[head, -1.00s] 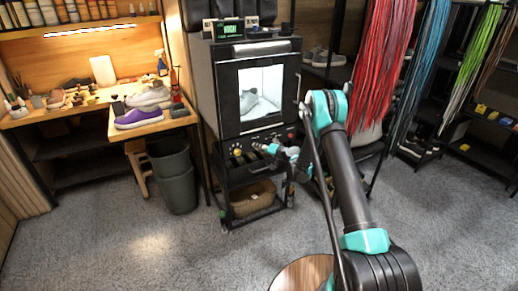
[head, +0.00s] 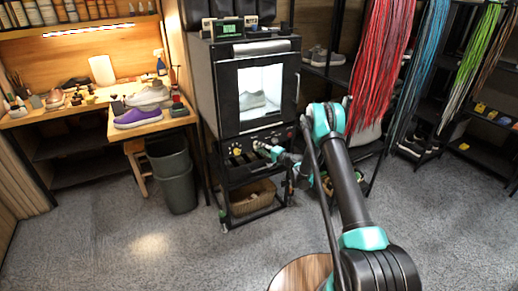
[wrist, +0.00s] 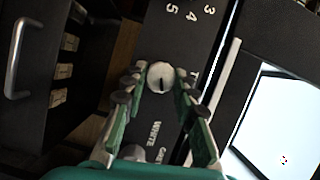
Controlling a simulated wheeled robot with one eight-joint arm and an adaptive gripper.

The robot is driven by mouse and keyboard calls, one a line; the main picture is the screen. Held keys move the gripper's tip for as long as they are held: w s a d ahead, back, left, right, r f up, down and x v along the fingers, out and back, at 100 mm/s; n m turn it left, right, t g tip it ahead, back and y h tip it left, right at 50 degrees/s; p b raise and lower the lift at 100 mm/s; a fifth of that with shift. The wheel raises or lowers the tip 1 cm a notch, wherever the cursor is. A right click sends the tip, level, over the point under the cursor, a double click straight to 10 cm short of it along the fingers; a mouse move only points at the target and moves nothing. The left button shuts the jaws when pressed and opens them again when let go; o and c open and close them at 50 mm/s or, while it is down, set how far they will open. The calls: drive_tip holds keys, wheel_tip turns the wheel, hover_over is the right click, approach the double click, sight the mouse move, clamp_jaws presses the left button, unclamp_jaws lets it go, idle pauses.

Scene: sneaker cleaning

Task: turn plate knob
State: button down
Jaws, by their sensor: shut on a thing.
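A black cabinet (head: 216,85) has a lit window, and a grey sneaker (head: 252,100) sits behind the glass. A control panel with knobs runs below the window. My gripper (head: 264,149) is at the panel, small in the head view. In the wrist view my gripper (wrist: 158,84) has one finger on each side of a round white knob (wrist: 160,77) with a dark pointer mark, and is shut on it. Digits and the word "WHITE" are printed on the panel (wrist: 187,45) around it. The knob's own label is partly covered.
A cart shelf below the cabinet holds a wicker basket (head: 252,198). A grey bin (head: 177,185) and a workbench with a purple sneaker (head: 138,118) stand to the left. Racks with hanging red laces (head: 380,60) are at the right.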

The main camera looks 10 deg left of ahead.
idle(0.4)
drive_tip(key=c, duration=1.2)
unclamp_jaws()
drive_tip(key=shift+d, duration=0.1)
drive_tip(key=v, duration=0.7)
drive_tip(key=shift+s+d, duration=0.15)
